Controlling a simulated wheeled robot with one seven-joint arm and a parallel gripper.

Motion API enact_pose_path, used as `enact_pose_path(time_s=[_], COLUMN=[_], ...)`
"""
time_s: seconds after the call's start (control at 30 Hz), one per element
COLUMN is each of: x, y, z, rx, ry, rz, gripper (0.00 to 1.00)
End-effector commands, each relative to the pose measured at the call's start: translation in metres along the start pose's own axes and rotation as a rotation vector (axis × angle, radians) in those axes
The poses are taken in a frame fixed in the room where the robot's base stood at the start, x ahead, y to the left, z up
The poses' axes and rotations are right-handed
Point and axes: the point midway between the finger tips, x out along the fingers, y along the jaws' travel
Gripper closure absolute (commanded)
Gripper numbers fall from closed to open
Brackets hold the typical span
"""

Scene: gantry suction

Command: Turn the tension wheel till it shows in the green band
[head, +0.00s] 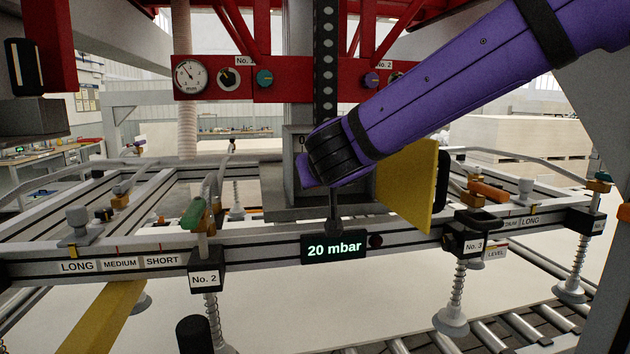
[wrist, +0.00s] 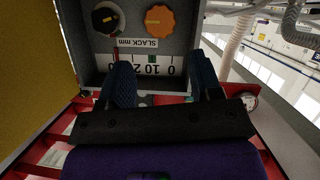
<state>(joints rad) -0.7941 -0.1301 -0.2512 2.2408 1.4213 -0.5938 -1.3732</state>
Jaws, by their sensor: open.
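The wrist view shows a grey panel box with an orange wheel (wrist: 160,21), which I take to be the tension wheel. A white scale strip (wrist: 140,66) marked SLACK mm sits beside it, appearing upside down. It carries a small green mark and a red mark; which number the pointer reads is too small to tell. My gripper (wrist: 162,70) is open and empty, its two dark fingers apart in front of the scale and short of the wheel. In the head view my arm hides the gripper and most of the grey box (head: 295,152).
A black knob (wrist: 106,17) with a yellow mark is beside the wheel. A yellow plate (head: 407,187) stands right of the box. A display (head: 335,247) reading 20 mbar hangs on the front rail. The red gantry beam (head: 300,90) with gauges is above.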

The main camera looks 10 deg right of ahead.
Motion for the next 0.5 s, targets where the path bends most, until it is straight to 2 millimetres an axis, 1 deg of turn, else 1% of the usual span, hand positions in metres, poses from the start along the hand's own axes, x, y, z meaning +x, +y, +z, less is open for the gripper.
enact_pose_path(time_s=[0.17,0.5], x=[0.016,0.071], y=[0.0,0.001], z=[0.001,0.001], rx=[-0.002,-0.003], ry=[-0.003,-0.002], rz=[0.005,0.004], gripper=[0.41,0.41])
